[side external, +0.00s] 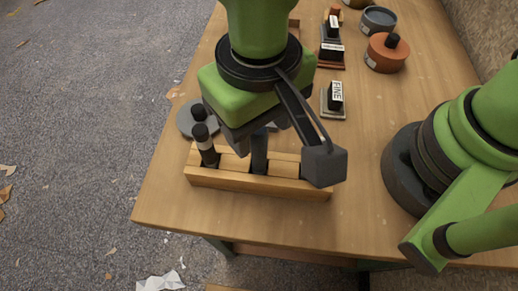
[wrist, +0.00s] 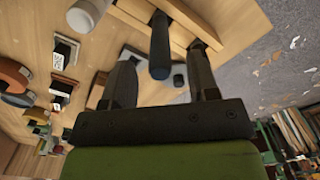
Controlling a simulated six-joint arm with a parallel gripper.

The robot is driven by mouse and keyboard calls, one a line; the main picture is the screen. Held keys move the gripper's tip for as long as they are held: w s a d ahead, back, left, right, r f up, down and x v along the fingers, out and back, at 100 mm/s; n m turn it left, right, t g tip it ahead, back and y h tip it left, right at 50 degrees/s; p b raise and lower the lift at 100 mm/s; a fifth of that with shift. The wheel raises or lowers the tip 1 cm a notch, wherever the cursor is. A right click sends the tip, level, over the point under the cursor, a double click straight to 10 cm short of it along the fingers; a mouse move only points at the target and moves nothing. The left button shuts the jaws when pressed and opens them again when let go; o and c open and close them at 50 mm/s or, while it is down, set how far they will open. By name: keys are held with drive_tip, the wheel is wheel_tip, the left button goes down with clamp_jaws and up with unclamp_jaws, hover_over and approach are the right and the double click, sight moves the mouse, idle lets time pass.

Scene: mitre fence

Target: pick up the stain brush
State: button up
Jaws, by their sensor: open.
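A wooden rack (side external: 255,185) stands near the front edge of the bench and holds upright handles in its slots. One is a plain blue-grey handle (side external: 259,152); it also shows in the wrist view (wrist: 160,45). No bristles show, so I cannot tell for certain which is the stain brush. My gripper (wrist: 163,52) is open and empty over the rack. In the wrist view the blue-grey handle appears between its two fingers, apart from both. My wrist hides part of the rack.
A grey round tin (side external: 187,122) with a black knob stands just behind the rack. A block labelled FINE (side external: 334,100), an orange pot (side external: 384,55) and a grey bowl (side external: 378,20) stand farther back. Bare bench top lies right of the rack.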

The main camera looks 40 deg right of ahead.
sight(259, 158)
wheel_tip(259, 158, down, 3)
drive_tip(key=shift+r, duration=0.2)
clamp_jaws()
